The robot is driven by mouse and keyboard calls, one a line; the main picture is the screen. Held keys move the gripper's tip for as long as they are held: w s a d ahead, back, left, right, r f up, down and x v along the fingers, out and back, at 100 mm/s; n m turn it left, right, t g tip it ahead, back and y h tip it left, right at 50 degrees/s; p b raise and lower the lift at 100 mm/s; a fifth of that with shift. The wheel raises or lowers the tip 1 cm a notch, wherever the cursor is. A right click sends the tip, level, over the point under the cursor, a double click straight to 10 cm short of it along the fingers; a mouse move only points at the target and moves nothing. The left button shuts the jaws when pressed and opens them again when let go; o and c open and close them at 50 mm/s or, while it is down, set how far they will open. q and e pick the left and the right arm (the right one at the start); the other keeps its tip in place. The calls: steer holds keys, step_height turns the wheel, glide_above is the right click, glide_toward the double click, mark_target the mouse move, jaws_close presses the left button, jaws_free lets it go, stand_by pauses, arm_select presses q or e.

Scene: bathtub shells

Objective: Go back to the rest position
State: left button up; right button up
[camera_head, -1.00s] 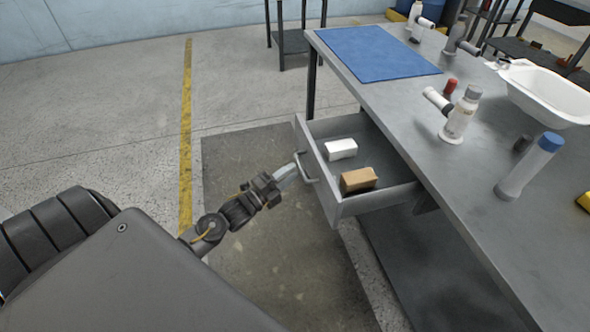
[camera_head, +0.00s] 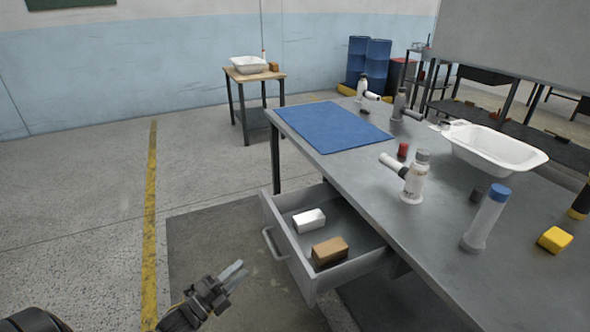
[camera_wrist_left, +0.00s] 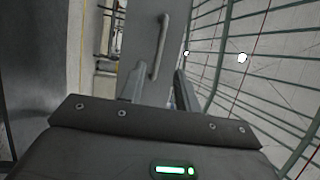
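My left gripper (camera_head: 237,273) is low in the head view, to the left of the drawer and apart from its handle (camera_head: 272,245). In the left wrist view its two fingers (camera_wrist_left: 158,88) stand apart with nothing between them, and the drawer handle (camera_wrist_left: 160,46) shows beyond them. The grey drawer (camera_head: 289,262) is pulled out from the table. It holds a white box (camera_head: 309,221) and a brown box (camera_head: 330,251). My right gripper is in neither view.
The grey table (camera_head: 410,245) bears a blue mat (camera_head: 332,126), a white basin (camera_head: 497,148), several bottle-like tools and a yellow block (camera_head: 555,239). A small table (camera_head: 256,76) stands at the back. The floor left of the drawer is clear.

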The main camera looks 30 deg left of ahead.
arm_select(q)
steer(key=s+f+n+g+y+p, duration=0.3)
steer(key=s+f+n+g, duration=0.15)
steer(key=f, duration=0.75)
steer(key=s+f+n+g+y+p, duration=0.25)
steer(key=s+f+n, duration=0.3)
steer(key=f, duration=0.65)
steer(key=s+d+f+n+g+p, duration=0.1)
steer(key=s+d+f+n+g, duration=0.1)
steer(key=s, duration=0.7)
steer(key=s+d+f+n+g+p, duration=0.2)
steer(key=s+d+f+n+g, duration=0.1)
steer(key=s+f+g, duration=0.2)
steer(key=s+d+f+n+g+p, duration=0.2)
steer(key=s+f, duration=0.4)
steer(key=s, duration=0.7)
steer(key=shift+d+f+n+g, duration=0.35)
steer(key=shift+n+g, duration=0.15)
steer(key=shift+g, duration=0.6)
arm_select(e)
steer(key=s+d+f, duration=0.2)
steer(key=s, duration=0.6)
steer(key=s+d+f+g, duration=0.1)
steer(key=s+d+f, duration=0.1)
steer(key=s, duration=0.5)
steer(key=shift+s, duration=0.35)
